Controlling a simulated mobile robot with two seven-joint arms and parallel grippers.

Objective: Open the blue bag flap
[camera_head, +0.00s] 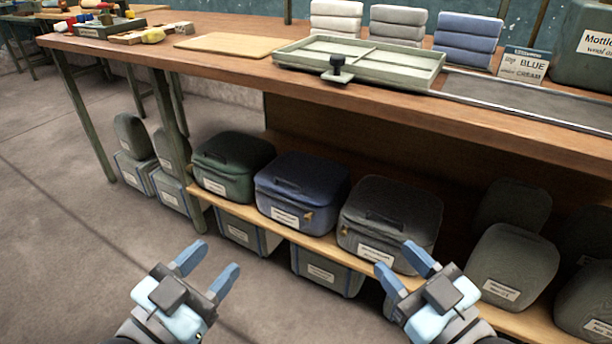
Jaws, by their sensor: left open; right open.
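The blue bag (302,193) sits on the low wooden shelf under the workbench, between a green bag and a dark grey bag. Its flap looks closed, with a dark handle on top, a white label on the front and a small tan tab at the front right. My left gripper (215,262) is open and empty, in front of and below the bag, to its left. My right gripper (402,266) is open and empty, in front of the dark grey bag, right of the blue bag. Neither gripper touches a bag.
The green bag (232,165) and dark grey bag (390,222) stand close on either side. The workbench top (225,70) overhangs the shelf (325,246). Labelled bins (325,270) stand below the shelf. A bench leg (172,115) is at the left. The floor (75,270) at left is clear.

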